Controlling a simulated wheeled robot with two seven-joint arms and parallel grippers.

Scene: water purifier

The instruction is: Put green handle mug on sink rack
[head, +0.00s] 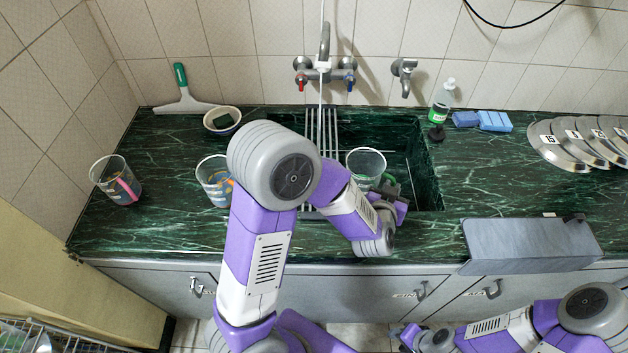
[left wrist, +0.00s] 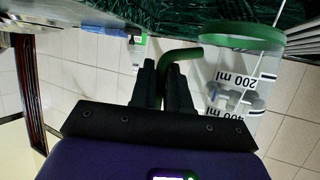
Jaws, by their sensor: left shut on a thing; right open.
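The green handle mug (head: 366,163) is clear and looks upright over the sink area, right of the metal sink rack (head: 321,128). My left gripper (head: 388,192) is shut on its green handle. In the left wrist view, the fingers (left wrist: 166,85) pinch the handle, and the clear mug body (left wrist: 243,85) with ml markings and a green end is on the right. Whether the mug touches anything below is unclear. My arm hides the front part of the rack. My right gripper (head: 418,338) is open and low, in front of the cabinets.
A mug with a pink handle (head: 119,184) and another clear mug (head: 213,180) stand on the left counter. A bowl (head: 222,121), squeegee (head: 183,101), green bottle (head: 442,102) and blue sponges (head: 494,121) lie around the sink. The faucet (head: 324,62) hangs above the rack. Numbered metal lids (head: 568,142) lie right.

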